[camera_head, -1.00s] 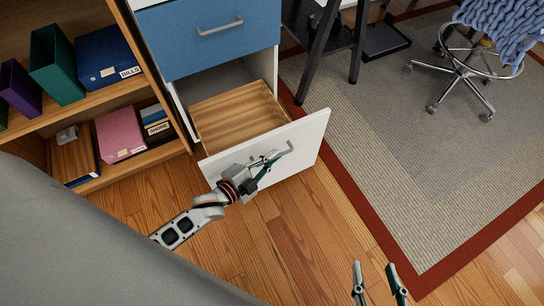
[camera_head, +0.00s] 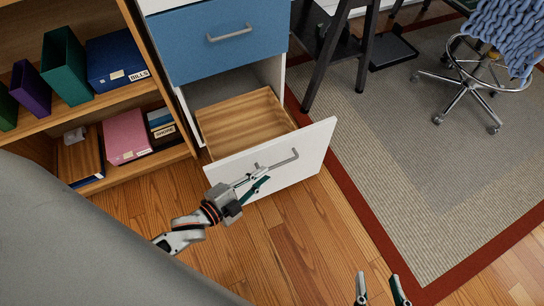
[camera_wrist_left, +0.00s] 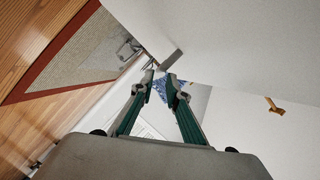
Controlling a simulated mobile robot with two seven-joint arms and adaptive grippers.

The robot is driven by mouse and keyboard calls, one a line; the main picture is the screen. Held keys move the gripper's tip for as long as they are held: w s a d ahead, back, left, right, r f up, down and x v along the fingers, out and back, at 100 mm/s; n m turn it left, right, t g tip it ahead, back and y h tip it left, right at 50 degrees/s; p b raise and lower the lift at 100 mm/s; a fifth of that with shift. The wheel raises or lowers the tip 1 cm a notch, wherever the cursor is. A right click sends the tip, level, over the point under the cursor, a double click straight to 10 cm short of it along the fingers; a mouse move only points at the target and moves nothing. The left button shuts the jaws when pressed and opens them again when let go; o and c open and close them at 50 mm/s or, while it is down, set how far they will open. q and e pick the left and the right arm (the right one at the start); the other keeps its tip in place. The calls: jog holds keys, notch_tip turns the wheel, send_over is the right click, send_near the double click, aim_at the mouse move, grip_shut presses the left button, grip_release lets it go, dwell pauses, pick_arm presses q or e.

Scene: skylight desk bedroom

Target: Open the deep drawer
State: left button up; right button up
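The deep drawer, with a white front (camera_head: 310,165) and a bare wooden inside (camera_head: 240,120), stands pulled out well from the cabinet below the blue drawer. Its grey bar handle (camera_head: 285,161) is on the front. In the left wrist view, the handle (camera_wrist_left: 170,60) shows just beyond the parted fingertips (camera_wrist_left: 160,77). My right gripper (camera_head: 378,277) is at the bottom edge, open and empty, away from the drawer.
A shut blue drawer (camera_head: 215,48) is above. A wooden shelf (camera_head: 90,112) with binders and boxes stands at the left. A black desk leg (camera_head: 325,60), a rug (camera_head: 400,160) and a wheeled chair (camera_head: 470,80) are at the right. The wood floor (camera_head: 290,235) before the drawer is clear.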

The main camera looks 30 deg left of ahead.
pick_arm(q)
jog(key=v, duration=0.5)
dwell(0.4)
